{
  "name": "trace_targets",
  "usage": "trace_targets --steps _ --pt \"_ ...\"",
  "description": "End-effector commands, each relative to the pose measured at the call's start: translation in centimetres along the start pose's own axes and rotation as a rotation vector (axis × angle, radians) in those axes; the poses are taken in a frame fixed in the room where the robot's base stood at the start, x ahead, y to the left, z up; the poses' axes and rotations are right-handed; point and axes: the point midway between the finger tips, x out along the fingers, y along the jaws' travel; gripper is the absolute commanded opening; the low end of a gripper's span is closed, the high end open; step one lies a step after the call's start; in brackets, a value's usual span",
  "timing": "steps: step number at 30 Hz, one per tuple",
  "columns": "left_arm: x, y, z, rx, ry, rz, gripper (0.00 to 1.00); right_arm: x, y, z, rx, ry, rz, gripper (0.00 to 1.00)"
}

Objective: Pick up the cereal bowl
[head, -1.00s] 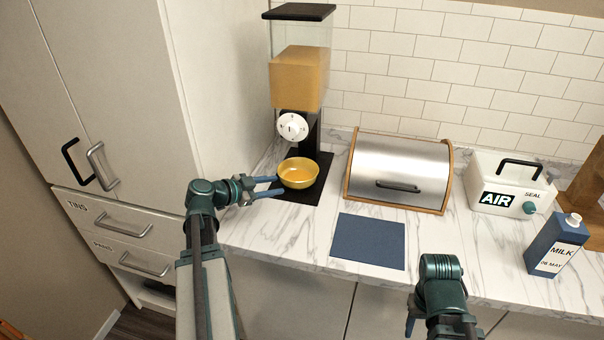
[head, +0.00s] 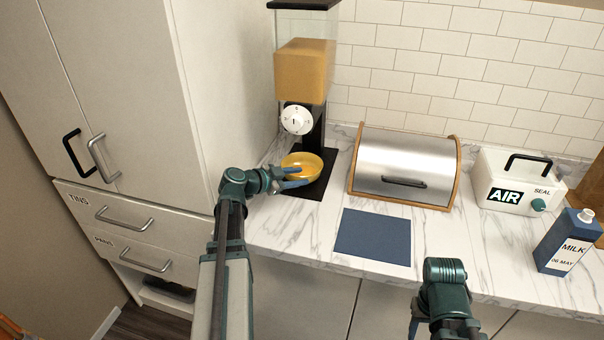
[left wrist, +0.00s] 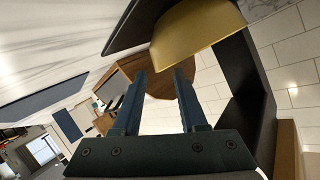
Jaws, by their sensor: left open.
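The cereal bowl (head: 303,163) is yellow and stands upright on the black base (head: 316,187) of the cereal dispenser. My left gripper (head: 296,177) is open at the bowl's front side, and its blue fingers overlap the rim in the head view. In the left wrist view, the bowl (left wrist: 196,30) shows beyond the fingertips (left wrist: 161,73), partly cut off at the top. It is not between the fingers, and I cannot tell whether they touch it. My right gripper (head: 414,325) is low in the head view, mostly hidden by its own arm.
The cereal dispenser (head: 302,75) with a white knob rises behind the bowl. A tall cabinet (head: 120,90) stands close on the left. A bread bin (head: 405,165), a blue mat (head: 373,236), a white AIR SEAL box (head: 515,182) and a milk carton (head: 568,242) are on the marble counter.

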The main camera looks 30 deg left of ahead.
Motion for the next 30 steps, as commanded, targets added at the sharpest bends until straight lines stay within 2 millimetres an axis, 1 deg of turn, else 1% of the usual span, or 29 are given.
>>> trace_targets --steps 4,9,12,19,20,21,26,27,30 --pt "1.5 0.0 0.2 0.0 0.001 0.001 0.42 0.7 -0.1 0.0 0.0 0.0 0.0 0.5" --pt "4.2 0.0 0.3 0.001 0.001 0.002 0.42 1.7 -0.2 -0.1 0.0 0.0 0.0 0.5" --pt "5.2 0.0 0.2 0.001 0.0 0.001 0.42 2.0 -0.2 -0.1 0.0 0.0 0.0 0.5" --pt "5.3 0.0 0.0 0.0 0.0 0.0 0.42 1.9 -0.2 -0.1 0.0 0.0 0.0 0.5" --pt "5.3 0.0 0.0 0.0 0.0 0.0 0.38 1.9 -0.2 -0.1 0.0 0.0 0.0 0.5" --pt "5.3 0.0 0.0 0.0 0.0 0.0 0.31 1.9 -0.2 -0.1 0.0 0.0 0.0 0.5" --pt "5.3 0.0 0.0 0.0 0.0 0.0 0.02 1.9 -0.2 -0.1 0.0 0.0 0.0 0.5" --pt "5.3 0.0 0.0 0.0 0.0 0.0 0.0 1.9 -0.2 -0.1 0.0 0.0 0.0 0.5" --pt "5.3 0.0 0.0 0.0 0.0 0.001 0.0 1.9 -0.2 -0.1 0.0 0.0 0.0 0.5"
